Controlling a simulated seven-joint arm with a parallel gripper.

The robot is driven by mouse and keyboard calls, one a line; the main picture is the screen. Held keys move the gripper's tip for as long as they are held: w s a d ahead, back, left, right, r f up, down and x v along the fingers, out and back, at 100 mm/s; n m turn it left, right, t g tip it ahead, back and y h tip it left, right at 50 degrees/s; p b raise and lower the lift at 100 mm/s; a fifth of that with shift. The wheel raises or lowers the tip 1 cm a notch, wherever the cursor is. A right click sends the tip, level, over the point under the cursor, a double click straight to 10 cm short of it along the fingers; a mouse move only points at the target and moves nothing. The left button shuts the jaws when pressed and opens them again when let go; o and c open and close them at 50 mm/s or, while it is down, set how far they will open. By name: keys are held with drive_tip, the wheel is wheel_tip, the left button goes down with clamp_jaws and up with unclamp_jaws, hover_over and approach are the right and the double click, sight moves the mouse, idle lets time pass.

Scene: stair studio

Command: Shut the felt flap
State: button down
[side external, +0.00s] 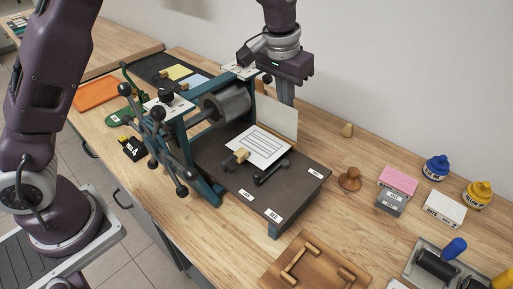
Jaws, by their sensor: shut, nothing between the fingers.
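The felt flap (276,118) is a pale cream panel standing nearly upright at the back edge of the press bed (296,184). A printed white sheet (259,146) lies flat on the bed in front of it. My gripper (287,98) points down at the flap's top edge, toward its right part. Its fingers are shut with nothing between them. The fingertips appear to be behind the flap, which hides their ends. I cannot tell whether they touch it.
The press roller (226,103) and its frame stand left of the flap. A brass-coloured block (240,156) and a black clamp (270,172) sit on the bed. A wooden knob (349,179) and pink-topped block (397,180) are to the right. The table behind the flap is mostly clear.

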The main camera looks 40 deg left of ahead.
sight(260, 152)
drive_tip(key=shift+s+f, duration=0.1)
drive_tip(key=shift+s, duration=1.25)
drive_tip(key=shift+s+f, duration=0.35)
drive_tip(key=shift+s, duration=0.35)
drive_tip(key=shift+s+f, duration=0.35)
drive_tip(key=shift+s, duration=0.35)
drive_tip(key=shift+s+f, duration=1.05)
drive_tip(key=shift+f, duration=0.15)
drive_tip(key=shift+s+f, duration=0.4)
drive_tip(key=shift+f, duration=0.5)
drive_tip(key=shift+s+f, duration=0.35)
drive_tip(key=shift+f, duration=0.5)
drive_tip(key=shift+r, duration=0.1)
drive_tip(key=shift+w+r, duration=0.15)
drive_tip(key=shift+r, duration=0.25)
drive_tip(key=shift+w+r, duration=0.1)
drive_tip(key=shift+r, duration=3.05)
drive_tip(key=shift+r, duration=0.1)
